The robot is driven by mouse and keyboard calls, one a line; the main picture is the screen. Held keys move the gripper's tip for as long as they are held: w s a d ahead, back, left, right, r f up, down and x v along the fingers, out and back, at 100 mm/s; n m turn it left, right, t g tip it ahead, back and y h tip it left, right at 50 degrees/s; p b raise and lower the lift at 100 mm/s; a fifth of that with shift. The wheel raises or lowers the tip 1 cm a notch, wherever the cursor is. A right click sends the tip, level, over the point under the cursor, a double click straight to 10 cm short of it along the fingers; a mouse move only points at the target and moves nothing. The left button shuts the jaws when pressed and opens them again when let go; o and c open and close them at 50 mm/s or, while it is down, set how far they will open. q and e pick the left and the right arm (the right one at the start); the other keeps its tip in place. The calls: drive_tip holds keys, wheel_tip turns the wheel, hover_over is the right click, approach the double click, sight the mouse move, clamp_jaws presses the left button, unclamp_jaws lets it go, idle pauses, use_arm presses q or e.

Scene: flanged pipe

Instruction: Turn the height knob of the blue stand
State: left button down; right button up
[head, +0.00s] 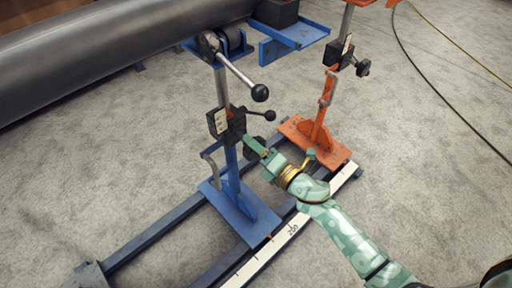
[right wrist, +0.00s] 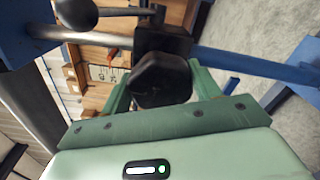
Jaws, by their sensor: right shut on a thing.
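The blue stand (head: 232,165) stands upright on a blue base plate (head: 240,212). Its black clamp block (head: 222,120) with a pale label sits partway up the post, and a short black lever with a ball end (head: 269,115) sticks out to the right. My right gripper (head: 250,142) reaches the block from the lower right. In the right wrist view, the black height knob (right wrist: 160,80) sits between the two green fingers (right wrist: 163,86), which are shut on it. In the head view the gripper mostly hides the knob. My left gripper is not in view.
An orange stand (head: 318,115) with its own black knob (head: 362,68) stands close behind, to the right. A longer lever with a black ball (head: 260,92) juts out above my gripper. A large grey pipe (head: 110,50) lies across the upper left. Rails and a ruler strip (head: 293,231) run along the floor.

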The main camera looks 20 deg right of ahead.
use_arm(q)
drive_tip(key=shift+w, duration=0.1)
use_arm(e)
drive_tip(key=shift+f, duration=0.15)
drive_tip(key=o, duration=1)
drive_tip(key=shift+s, duration=0.2)
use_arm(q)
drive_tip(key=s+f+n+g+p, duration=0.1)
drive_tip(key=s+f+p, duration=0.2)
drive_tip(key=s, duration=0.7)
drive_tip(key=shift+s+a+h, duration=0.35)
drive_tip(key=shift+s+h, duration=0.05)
use_arm(e)
drive_tip(key=shift+v, duration=8)
